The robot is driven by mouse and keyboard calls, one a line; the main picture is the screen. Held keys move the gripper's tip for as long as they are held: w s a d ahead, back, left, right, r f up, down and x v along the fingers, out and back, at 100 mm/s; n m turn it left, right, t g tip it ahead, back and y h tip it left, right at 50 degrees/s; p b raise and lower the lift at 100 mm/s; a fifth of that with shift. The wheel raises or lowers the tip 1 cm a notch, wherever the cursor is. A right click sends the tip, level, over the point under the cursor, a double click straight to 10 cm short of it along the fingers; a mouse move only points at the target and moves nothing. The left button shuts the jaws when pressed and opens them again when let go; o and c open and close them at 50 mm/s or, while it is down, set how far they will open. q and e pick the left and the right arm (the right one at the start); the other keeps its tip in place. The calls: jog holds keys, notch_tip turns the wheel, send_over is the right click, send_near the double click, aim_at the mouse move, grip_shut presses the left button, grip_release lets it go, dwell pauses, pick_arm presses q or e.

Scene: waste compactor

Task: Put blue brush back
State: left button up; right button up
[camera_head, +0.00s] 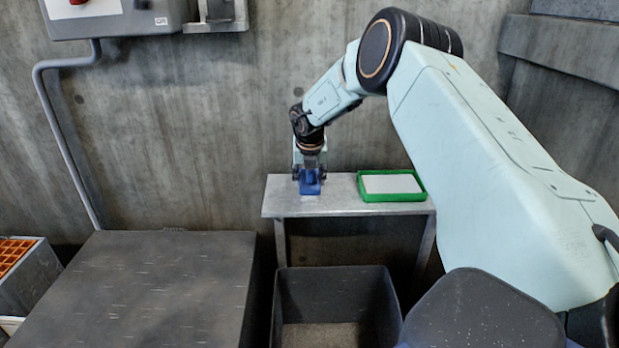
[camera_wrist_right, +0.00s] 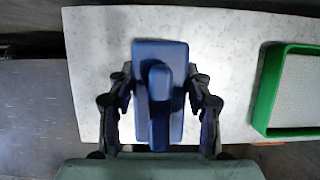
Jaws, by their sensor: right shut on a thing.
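The blue brush (camera_head: 309,183) is at the left end of a small grey metal shelf table (camera_head: 336,207) against the wall. My right gripper (camera_head: 310,172) reaches down over the brush from above and is shut on it. In the right wrist view the blue brush (camera_wrist_right: 159,85) sits between the two fingers of my right gripper (camera_wrist_right: 160,105), over the pale tabletop. I cannot tell whether the brush rests on the top or is just above it. My left gripper is in neither view.
A green-rimmed tray (camera_head: 391,197) with a pale inside lies right of the brush. An open dark bin (camera_head: 334,273) stands below the table's front. A dark flat-topped block (camera_head: 140,285) is at the left, with an orange-gridded crate (camera_head: 40,280) beyond it.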

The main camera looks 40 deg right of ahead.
jog(key=o, duration=1.4)
jog(key=shift+o, duration=0.2)
jog(key=shift+r, duration=0.1)
jog(key=p+v, duration=0.4)
jog(key=v, duration=0.6)
jog(key=shift+r, duration=0.3)
jog(key=shift+v, duration=0.75)
jog(key=shift+a+f, duration=0.1)
